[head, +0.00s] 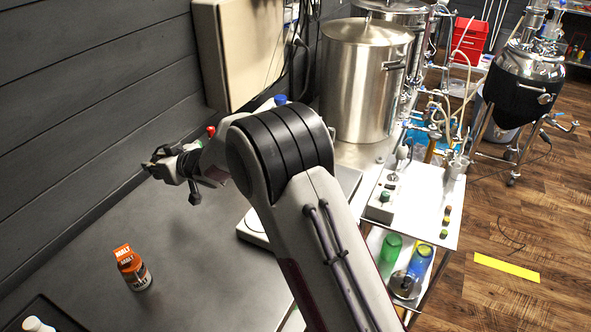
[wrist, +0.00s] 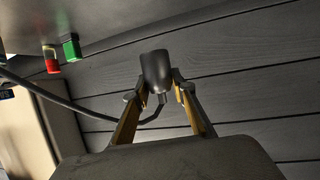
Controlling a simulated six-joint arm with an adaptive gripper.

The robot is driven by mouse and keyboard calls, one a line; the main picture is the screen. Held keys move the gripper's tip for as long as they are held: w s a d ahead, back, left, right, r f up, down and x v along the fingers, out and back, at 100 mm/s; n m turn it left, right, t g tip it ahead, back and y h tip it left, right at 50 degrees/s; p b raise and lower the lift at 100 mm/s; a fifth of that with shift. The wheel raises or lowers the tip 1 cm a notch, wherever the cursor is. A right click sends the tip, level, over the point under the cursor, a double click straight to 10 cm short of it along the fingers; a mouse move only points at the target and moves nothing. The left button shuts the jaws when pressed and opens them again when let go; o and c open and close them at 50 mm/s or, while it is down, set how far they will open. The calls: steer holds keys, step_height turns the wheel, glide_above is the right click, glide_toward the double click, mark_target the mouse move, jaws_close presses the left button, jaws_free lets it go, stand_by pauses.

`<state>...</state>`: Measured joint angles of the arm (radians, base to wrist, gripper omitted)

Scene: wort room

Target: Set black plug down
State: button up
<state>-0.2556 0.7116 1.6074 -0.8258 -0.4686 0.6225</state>
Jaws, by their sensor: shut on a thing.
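The black plug (wrist: 155,71) is between the two fingers of my gripper (wrist: 156,88) in the wrist view. The fingers are shut on it, and a black cord (wrist: 95,114) runs from it to the left. In the head view my gripper (head: 160,168) is at the left, over the far part of the grey table (head: 205,262) and near the dark panelled wall. The plug is too small and dark to make out clearly there.
An orange-labelled malt bottle (head: 132,268) stands on the table. A dark tray (head: 62,317) and a white bottle (head: 37,325) are at the lower left. Red (wrist: 50,60) and green (wrist: 71,47) objects show in the wrist view. The table's middle is clear.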

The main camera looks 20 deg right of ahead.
steer(key=w+d+r+m+t+h, duration=0.1)
steer(key=w+d+m+h, duration=0.1)
steer(key=d, duration=1.2)
steer(key=w+d+m+t+h, duration=0.1)
steer(key=w+d+m+h, duration=0.1)
steer(key=d, duration=1.1)
steer(key=s+d+m+h, duration=0.1)
steer(key=s+d, duration=0.3)
steer(key=d, duration=0.7)
steer(key=s+d+m+h, duration=0.1)
steer(key=s+d, duration=0.4)
steer(key=d, duration=0.6)
steer(key=shift+s+f+t+h, duration=0.2)
steer(key=shift+f+t+h, duration=0.1)
steer(key=shift+f+h, duration=0.1)
steer(key=shift+f, duration=3.1)
